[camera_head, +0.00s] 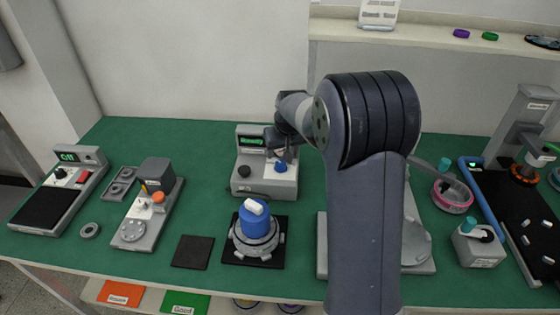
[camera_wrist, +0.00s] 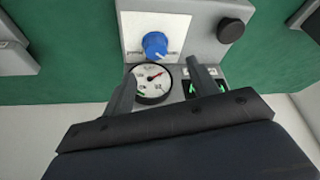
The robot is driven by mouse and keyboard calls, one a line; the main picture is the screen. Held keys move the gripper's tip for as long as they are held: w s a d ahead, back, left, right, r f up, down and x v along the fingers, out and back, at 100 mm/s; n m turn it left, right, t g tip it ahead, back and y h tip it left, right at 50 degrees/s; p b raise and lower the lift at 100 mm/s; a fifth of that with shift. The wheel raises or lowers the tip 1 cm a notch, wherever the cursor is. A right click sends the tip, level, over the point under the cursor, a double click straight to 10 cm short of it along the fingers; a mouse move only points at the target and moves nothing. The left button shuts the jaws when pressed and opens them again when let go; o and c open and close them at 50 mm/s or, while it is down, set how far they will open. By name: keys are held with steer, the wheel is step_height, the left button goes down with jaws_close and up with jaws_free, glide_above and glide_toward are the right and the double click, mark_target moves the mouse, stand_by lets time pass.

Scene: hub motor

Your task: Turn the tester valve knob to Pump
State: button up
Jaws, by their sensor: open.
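The tester (camera_head: 240,184) is a grey box at the back middle of the green bench, with a green-lit display reading what looks like "Ready". Its blue valve knob (camera_head: 281,166) is on the right of the front; it also shows in the wrist view (camera_wrist: 155,44) on a white label plate. A light mark shows on the knob, but the label words are too small to read. My gripper (camera_wrist: 162,69) is open and empty, its fingers apart from the knob and over the round gauge (camera_wrist: 152,85). In the head view, my arm hides part of the tester.
A black knob (camera_wrist: 231,30) sits beside the blue one on the tester. In front stands a blue-topped hub unit (camera_head: 254,222) on a black mat. A dark square pad (camera_head: 192,251) lies to its left. A grey device (camera_head: 160,217) stands further left.

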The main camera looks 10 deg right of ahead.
mark_target(281, 163)
steer(key=x, duration=0.5)
steer(key=p+x, duration=0.1)
steer(key=x, duration=0.2)
steer(key=shift+d, duration=0.35)
steer(key=shift+r, duration=0.1)
steer(key=shift+c, duration=0.4)
steer(key=c, duration=0.9)
